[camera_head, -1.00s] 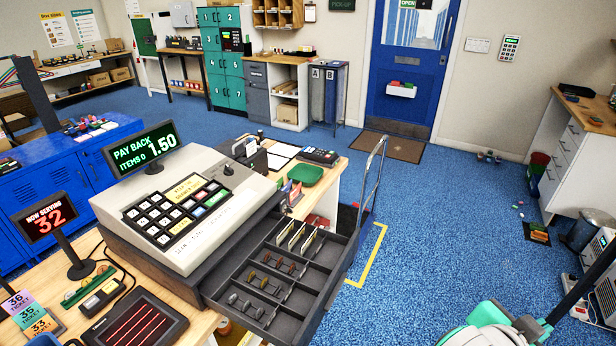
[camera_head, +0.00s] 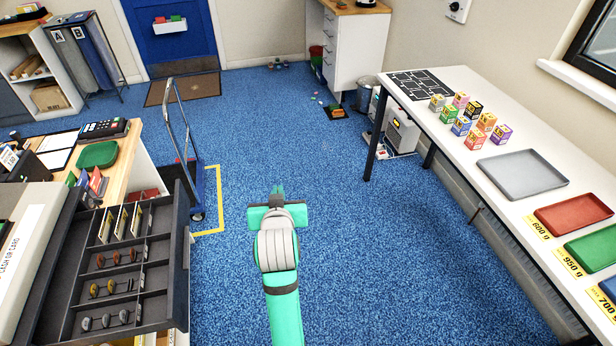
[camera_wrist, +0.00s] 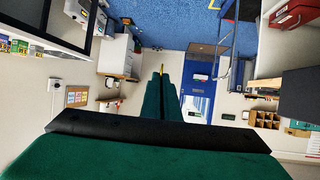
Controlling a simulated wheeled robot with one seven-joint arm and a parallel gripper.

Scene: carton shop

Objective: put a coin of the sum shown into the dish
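The open till drawer (camera_head: 181,215) is at the left in the head view. Its compartments hold copper-coloured coins (camera_head: 117,258), gold-coloured coins (camera_head: 110,287) and silver-grey coins (camera_head: 105,321) standing in rows. Their values are too small to read. A green dish (camera_head: 97,155) lies on the wooden counter behind the drawer. My gripper (camera_head: 279,190) is over the blue floor, right of the drawer and apart from it. In the wrist view its green fingers (camera_wrist: 162,92) are together, with a small yellow streak at their tips that I cannot identify. The till display is out of view now.
A trolley (camera_head: 188,150) stands beyond the drawer. A white table (camera_head: 440,130) at the right holds small boxes (camera_head: 461,126), a grey tray (camera_head: 523,172) and coloured trays, including a red one (camera_head: 572,213). The floor between is clear.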

